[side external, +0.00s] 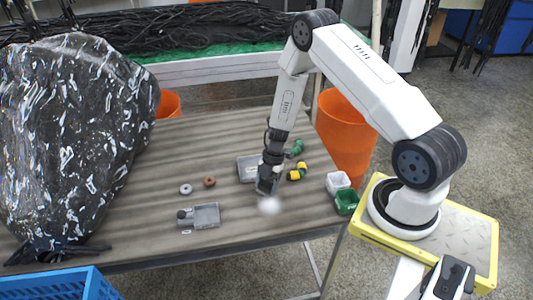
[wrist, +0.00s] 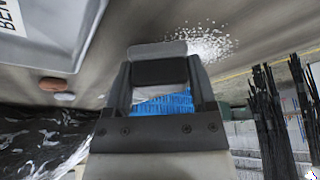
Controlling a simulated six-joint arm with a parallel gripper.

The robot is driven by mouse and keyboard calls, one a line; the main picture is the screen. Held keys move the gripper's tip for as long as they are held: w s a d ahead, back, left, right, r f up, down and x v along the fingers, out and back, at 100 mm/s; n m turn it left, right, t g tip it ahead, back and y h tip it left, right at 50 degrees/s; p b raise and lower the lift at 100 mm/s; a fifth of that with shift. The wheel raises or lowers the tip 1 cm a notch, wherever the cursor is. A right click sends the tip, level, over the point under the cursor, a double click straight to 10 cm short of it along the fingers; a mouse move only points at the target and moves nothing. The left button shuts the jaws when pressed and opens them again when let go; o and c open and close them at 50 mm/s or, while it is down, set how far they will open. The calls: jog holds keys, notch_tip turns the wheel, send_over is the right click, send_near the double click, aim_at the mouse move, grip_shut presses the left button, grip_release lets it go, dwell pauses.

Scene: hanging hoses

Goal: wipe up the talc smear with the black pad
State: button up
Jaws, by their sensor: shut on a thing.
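The talc smear (side external: 269,205) is a white, blurry patch on the table, right at the tip of my gripper in the side view. In the wrist view the smear (wrist: 208,42) shows as scattered white specks just to the right of the pad's far edge. My gripper (side external: 268,186) points down and is shut on the black pad (wrist: 160,72), which sits between the two fingers. The pad has a grey far edge in the wrist view. I cannot tell whether it touches the table. In the side view the pad is hard to separate from the dark fingers.
A grey bin (side external: 247,167) stands behind my gripper. Yellow-black (side external: 297,172) and green (side external: 297,147) fittings, a white cup (side external: 338,182) and a green cup (side external: 347,202) are right.

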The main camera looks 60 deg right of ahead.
aim_at(277, 218)
jog(key=shift+s+a+f, duration=0.35)
jog(key=shift+a+f, duration=0.05)
jog(key=shift+f, duration=0.2)
jog(key=shift+c, duration=0.5)
jog(key=shift+s+a, duration=0.25)
jog(key=shift+s, duration=0.05)
jog(key=shift+s+a+f, duration=0.1)
jog(key=shift+s+a, duration=2.75)
jog(key=shift+w+d, duration=3.45)
jog(key=shift+d, duration=0.05)
jog(key=shift+s+d, duration=0.35)
jog(key=shift+d, duration=0.15)
jog(key=shift+s, duration=0.3)
jog(key=shift+s+a, duration=3.35)
jog(key=shift+a, duration=0.05)
jog(key=shift+w+d, duration=3.55)
jog(key=shift+r, duration=4.1)
jog(key=shift+a, duration=0.2)
